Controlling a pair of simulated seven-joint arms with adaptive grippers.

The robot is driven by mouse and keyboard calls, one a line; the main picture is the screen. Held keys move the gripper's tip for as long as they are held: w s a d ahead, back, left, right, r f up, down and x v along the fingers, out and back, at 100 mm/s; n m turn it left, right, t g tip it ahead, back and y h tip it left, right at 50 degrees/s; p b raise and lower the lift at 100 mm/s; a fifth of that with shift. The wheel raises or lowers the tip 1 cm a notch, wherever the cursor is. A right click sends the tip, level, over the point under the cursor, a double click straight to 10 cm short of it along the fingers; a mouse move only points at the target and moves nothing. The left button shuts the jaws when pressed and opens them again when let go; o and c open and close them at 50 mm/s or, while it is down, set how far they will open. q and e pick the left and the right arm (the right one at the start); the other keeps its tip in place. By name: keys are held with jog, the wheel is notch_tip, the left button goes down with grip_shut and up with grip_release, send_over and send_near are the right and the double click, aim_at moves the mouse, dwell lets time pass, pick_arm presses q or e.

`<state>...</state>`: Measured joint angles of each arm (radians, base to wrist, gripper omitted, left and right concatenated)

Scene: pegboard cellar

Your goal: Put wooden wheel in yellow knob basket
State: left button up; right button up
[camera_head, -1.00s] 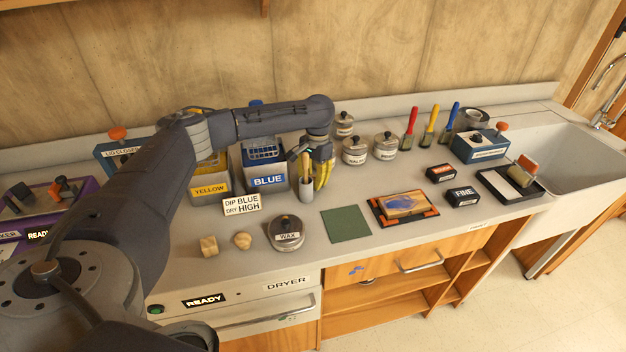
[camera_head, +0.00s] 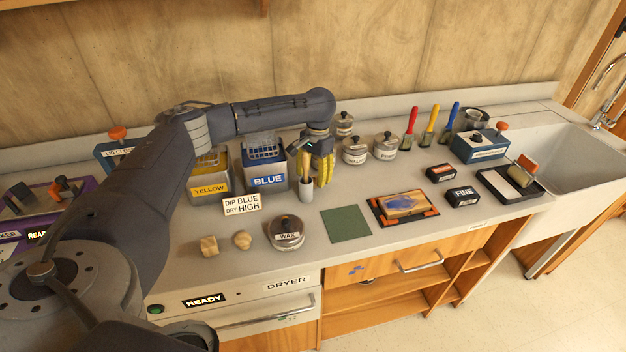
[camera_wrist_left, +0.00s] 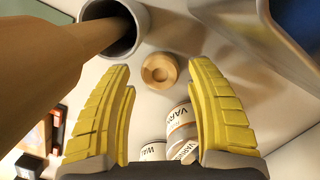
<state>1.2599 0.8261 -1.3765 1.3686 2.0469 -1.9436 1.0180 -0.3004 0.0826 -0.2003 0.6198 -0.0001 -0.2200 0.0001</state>
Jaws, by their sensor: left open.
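The wooden wheel (camera_wrist_left: 160,70), a small round tan disc with a dark centre hole, lies on the counter in the left wrist view. It shows beyond and between my left fingertips, with no contact visible. In the head view my gripper hides it. My left gripper (camera_head: 322,170) is open, yellow fingers pointing down behind the grey cup with a wooden handle; its fingers also show apart and empty in the left wrist view (camera_wrist_left: 163,80). The yellow tank (camera_head: 210,189) stands left of the blue tank; its yellow basket (camera_head: 212,160) is partly hidden by my arm. My right gripper is not in view.
The grey cup (camera_head: 306,188) stands close in front of my gripper. The blue tank (camera_head: 268,179) is on its left. Varnish and walnut tins (camera_head: 355,151) stand to its right. A wooden cube (camera_head: 209,246) and wooden ball (camera_head: 242,240) lie at the front.

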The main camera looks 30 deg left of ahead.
aim_at(315, 177)
pick_arm(q)
notch_tip(315, 177, up, 9)
jog(key=w, duration=0.1)
jog(key=shift+o, duration=1.4)
jog(key=shift+r, duration=0.65)
